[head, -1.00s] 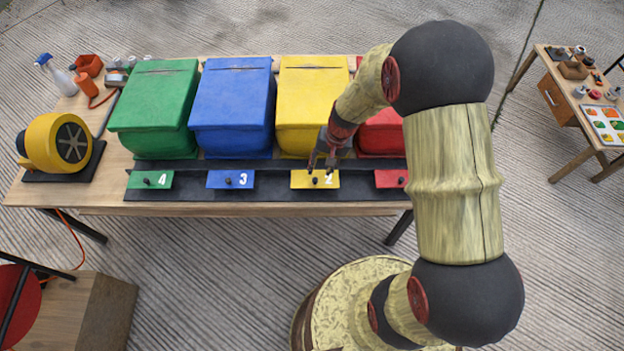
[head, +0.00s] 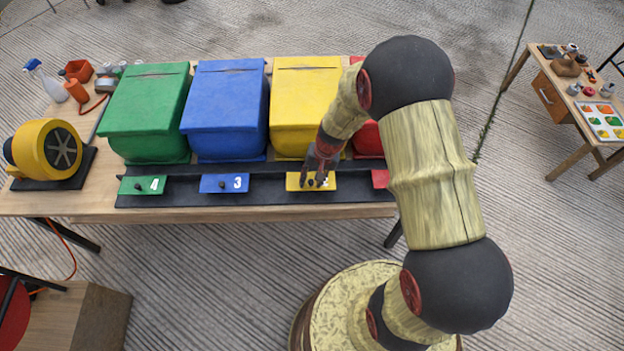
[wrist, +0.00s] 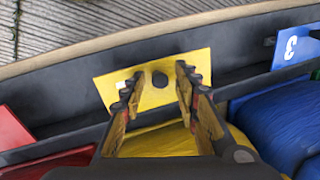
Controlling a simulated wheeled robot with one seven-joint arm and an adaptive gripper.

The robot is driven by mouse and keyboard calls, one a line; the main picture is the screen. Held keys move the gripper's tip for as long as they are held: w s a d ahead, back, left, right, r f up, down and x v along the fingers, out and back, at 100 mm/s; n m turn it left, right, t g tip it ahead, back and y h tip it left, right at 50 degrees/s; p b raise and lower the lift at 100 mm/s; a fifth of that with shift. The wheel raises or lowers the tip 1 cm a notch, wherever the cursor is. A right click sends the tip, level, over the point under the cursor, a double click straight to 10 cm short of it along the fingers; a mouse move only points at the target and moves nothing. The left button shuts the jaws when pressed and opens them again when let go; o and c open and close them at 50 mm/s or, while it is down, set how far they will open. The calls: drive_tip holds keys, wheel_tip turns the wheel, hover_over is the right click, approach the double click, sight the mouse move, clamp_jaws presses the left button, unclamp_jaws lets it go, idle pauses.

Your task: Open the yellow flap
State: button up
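The yellow flap (head: 294,181) is a small plate with a dark knob, set in the black strip in front of the yellow box. It lies between the blue flap and the red flap. In the wrist view the yellow flap (wrist: 147,91) shows its round dark knob (wrist: 159,79) between my fingertips. My gripper (head: 318,181) is over the right part of the flap in the head view. In the wrist view my gripper (wrist: 158,80) has its two fingers apart, one on each side of the knob, with nothing held. Whether the fingers touch the flap is unclear.
Green (head: 143,186) and blue (head: 224,184) flaps lie to the left, a red flap (head: 380,179) to the right. Green (head: 148,115), blue (head: 226,110) and yellow (head: 303,100) boxes stand behind. A yellow blower (head: 45,150) sits at the left table end.

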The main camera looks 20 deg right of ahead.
drive_tip(key=c, duration=0.6)
clamp_jaws()
